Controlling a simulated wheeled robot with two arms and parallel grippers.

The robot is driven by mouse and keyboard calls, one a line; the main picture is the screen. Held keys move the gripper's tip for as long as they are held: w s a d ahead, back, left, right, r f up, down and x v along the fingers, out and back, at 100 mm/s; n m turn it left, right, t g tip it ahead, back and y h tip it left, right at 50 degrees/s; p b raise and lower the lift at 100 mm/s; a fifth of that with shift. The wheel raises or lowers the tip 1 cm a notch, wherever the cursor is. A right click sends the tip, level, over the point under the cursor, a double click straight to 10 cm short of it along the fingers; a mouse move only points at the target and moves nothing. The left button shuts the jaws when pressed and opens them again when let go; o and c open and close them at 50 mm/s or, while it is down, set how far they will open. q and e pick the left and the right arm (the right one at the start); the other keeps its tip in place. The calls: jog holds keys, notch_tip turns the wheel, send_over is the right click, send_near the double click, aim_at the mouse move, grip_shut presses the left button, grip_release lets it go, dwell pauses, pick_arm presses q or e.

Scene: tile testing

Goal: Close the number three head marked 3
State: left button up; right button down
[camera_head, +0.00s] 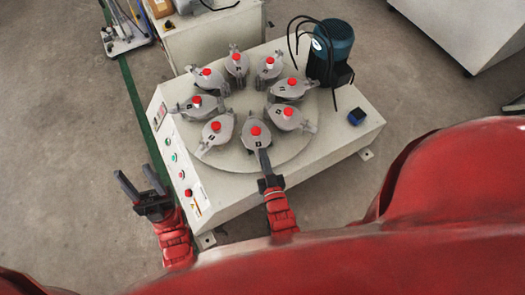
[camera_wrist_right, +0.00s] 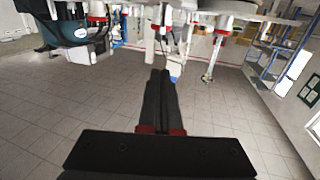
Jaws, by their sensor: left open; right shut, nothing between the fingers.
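Several grey clamp-like heads with red knobs stand in a ring on a round plate (camera_head: 236,165) on the white machine, in the head view. Their small dark number marks are too small to read, so I cannot tell which is number three. My right gripper (camera_head: 263,151) is shut and empty, its tips at the near edge of the front head (camera_head: 254,142); I cannot tell whether they touch. The right wrist view also shows its closed fingers (camera_wrist_right: 160,78), with heads along the top edge. My left gripper (camera_head: 133,174) is open and empty, left of the machine.
A dark teal motor (camera_head: 332,45) with black cables stands at the machine's back right. A small blue part (camera_head: 356,117) lies on its right side. Buttons line the panel (camera_head: 176,160) on its left. Another white cabinet (camera_head: 205,40) stands behind.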

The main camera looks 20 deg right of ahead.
notch_tip(320, 180, down, 7)
jog(key=s+b, duration=0.1)
jog(key=b, duration=0.3)
jog(key=shift+s+t, duration=0.3)
jog(key=shift+f, duration=0.15)
dwell(0.4)
